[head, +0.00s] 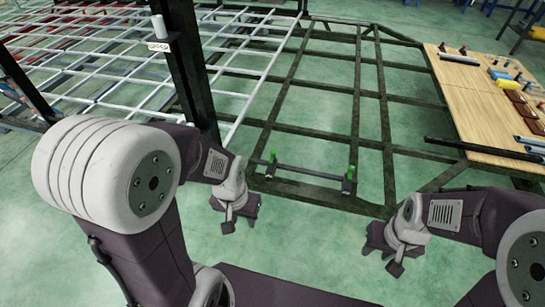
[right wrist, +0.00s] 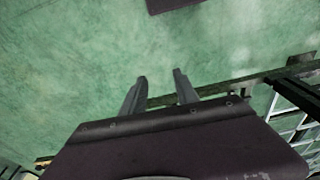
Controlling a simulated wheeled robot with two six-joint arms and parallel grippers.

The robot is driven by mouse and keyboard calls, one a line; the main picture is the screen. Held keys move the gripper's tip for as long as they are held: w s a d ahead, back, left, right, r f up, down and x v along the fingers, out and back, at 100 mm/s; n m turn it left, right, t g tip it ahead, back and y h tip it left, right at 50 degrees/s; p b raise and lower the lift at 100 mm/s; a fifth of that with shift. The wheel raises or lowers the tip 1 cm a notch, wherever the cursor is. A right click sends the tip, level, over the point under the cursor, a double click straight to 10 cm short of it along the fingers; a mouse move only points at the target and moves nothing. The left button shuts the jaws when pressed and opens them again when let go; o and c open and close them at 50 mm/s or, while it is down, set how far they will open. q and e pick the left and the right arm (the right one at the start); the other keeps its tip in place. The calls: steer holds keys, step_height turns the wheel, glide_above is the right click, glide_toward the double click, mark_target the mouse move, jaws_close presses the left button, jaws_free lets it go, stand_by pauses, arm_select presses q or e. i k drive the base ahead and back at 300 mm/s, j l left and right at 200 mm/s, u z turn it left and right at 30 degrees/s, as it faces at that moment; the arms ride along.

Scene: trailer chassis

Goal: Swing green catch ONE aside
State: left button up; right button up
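Two small green catches stand at the near end of the dark chassis frame in the head view, a left one (head: 272,158) and a right one (head: 350,172). They sit near the ends of a dark crossbar (head: 310,168). I cannot tell which is catch ONE. My left gripper (head: 229,226) is in front of and left of the left catch, apart from it; its fingers are too unclear to read. My right gripper (head: 395,266) is in front of and right of the right catch. The right wrist view shows its fingers (right wrist: 160,78) spread and empty above the green floor.
A dark upright post (head: 190,70) rises left of the catches. White grid racks (head: 90,55) lie at the left. A wooden table (head: 470,95) with tools and coloured items stands at the right. The green floor (head: 300,230) between my grippers is clear.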

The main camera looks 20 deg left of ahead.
mark_target(274, 152)
steer(key=i+u, duration=0.45)
steer(key=i+l+u, duration=0.2)
steer(key=u, duration=0.25)
steer(key=i+l+u, duration=0.7)
steer(key=u, duration=0.2)
steer(key=i+l+u, duration=0.15)
steer(key=l+u, duration=0.3)
